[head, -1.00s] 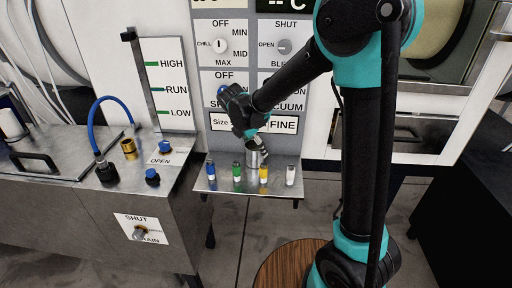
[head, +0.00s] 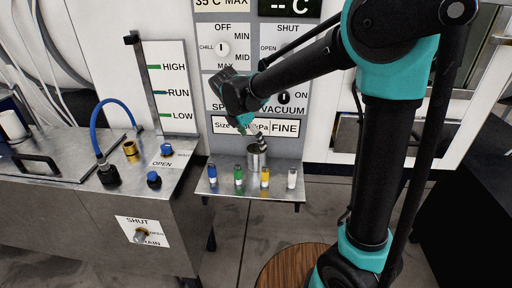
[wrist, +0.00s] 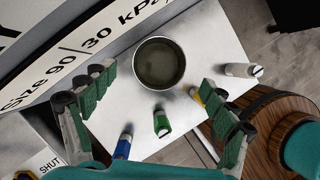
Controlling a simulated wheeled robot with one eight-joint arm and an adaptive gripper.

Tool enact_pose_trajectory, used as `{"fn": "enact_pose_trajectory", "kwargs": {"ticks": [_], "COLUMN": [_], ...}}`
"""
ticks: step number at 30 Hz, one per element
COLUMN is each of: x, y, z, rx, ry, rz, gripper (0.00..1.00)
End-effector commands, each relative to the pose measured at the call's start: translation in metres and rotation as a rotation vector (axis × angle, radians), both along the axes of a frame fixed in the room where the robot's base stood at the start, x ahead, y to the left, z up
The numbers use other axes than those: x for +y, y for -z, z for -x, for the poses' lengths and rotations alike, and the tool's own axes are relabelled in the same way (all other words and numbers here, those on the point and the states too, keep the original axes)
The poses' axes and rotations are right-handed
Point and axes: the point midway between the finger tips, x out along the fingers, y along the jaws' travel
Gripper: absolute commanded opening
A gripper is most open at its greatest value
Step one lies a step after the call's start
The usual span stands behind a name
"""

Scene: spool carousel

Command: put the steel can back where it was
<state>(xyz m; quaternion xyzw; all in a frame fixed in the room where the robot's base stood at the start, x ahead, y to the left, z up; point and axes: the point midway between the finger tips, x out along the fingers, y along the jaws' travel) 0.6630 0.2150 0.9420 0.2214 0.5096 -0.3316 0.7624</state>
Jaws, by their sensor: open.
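The steel can (head: 256,158) stands upright on the small metal shelf (head: 228,190) below the control panel, behind a row of capped vials. In the wrist view the can (wrist: 159,63) shows from above as an open round rim, dark inside. My gripper (head: 258,140) is just above and beside the can in the head view. In the wrist view my gripper (wrist: 155,105) is open, its green-padded fingers wide apart, with the can beyond the fingertips and not between them. Nothing is held.
Blue, green (head: 239,175), yellow (head: 265,177) and white (head: 292,178) capped vials stand along the shelf's front edge. The labelled panel (head: 225,125) rises directly behind. A steel bench (head: 130,200) with a blue hose is at left. A round wooden top (head: 285,265) is below.

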Motion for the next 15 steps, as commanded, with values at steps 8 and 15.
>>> {"fn": "enact_pose_trajectory", "kwargs": {"ticks": [8, 15], "x": [0.012, 0.014], "y": [-0.039, -0.047], "z": [0.011, 0.013], "rx": [0.000, -0.001], "ry": [-0.001, 0.001], "rz": [0.000, -0.001], "gripper": [0.86, 0.86]}}
